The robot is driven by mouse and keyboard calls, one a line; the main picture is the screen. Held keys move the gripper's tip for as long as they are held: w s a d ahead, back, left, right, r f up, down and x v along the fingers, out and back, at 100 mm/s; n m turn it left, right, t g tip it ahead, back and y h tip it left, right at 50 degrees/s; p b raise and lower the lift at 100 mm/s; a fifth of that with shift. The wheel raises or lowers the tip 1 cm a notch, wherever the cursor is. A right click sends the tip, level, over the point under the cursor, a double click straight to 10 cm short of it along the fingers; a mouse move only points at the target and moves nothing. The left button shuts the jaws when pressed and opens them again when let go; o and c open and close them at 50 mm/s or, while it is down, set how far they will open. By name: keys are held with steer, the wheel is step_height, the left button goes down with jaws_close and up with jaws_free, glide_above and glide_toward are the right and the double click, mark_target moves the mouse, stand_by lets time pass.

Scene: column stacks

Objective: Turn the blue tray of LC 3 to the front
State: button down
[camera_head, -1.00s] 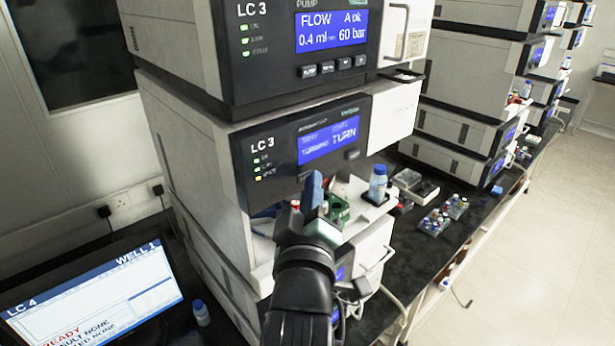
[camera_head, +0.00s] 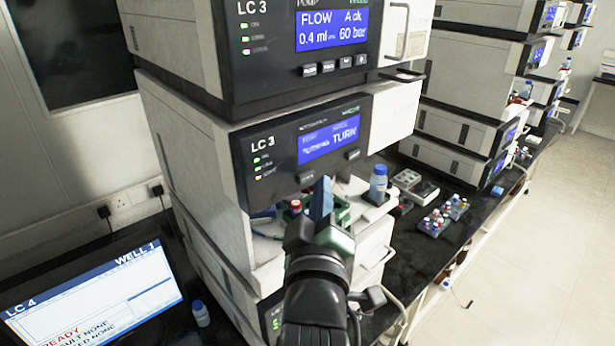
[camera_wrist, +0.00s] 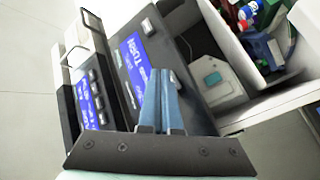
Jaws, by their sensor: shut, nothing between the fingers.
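The LC 3 autosampler (camera_head: 300,150) has a lit blue screen (camera_head: 328,142) whose large word reads TURN; the smaller text is blurred. Its open bay sits below the panel. A small patch of blue (camera_head: 263,212), perhaps the blue tray, shows at the bay's left. A green tray (camera_head: 343,213) is at the right, partly behind my gripper. My gripper (camera_head: 321,188) is shut and empty, its blue fingers just below the panel, near its lower-left button (camera_head: 307,177). In the wrist view, the fingers (camera_wrist: 161,88) overlap the panel beside the screen (camera_wrist: 136,65); contact cannot be told.
A red-capped vial (camera_head: 295,207) shows in the bay. A blue-capped bottle (camera_head: 378,183) stands at its right. Racks of vials (camera_head: 436,222) rest on the black bench. The LC 4 monitor (camera_head: 95,290) is at lower left. Open floor lies at right.

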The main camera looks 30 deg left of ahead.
steer(key=d, duration=0.1)
steer(key=s+d, duration=0.1)
steer(key=d, duration=0.1)
steer(key=d+b, duration=0.1)
steer(key=shift+s+d, duration=0.3)
stand_by(5.1)
steer(key=s+d+r+m+t+h+b, duration=0.1)
steer(key=s+d+r+m+t+h, duration=0.1)
steer(key=d+r+m, duration=0.3)
steer(key=s+d+r+m+t+h, duration=0.3)
steer(key=s+d+r+m+t, duration=0.1)
steer(key=r, duration=0.9)
steer(key=s+d+r+m+t+h+b, duration=0.1)
steer(key=s+d+r+m+t, duration=0.3)
steer(key=r, duration=0.4)
steer(key=shift+s+d+r+m+h+b, duration=0.35)
steer(key=shift+d+r+m+h, duration=0.05)
steer(key=shift+d+m+h, duration=0.45)
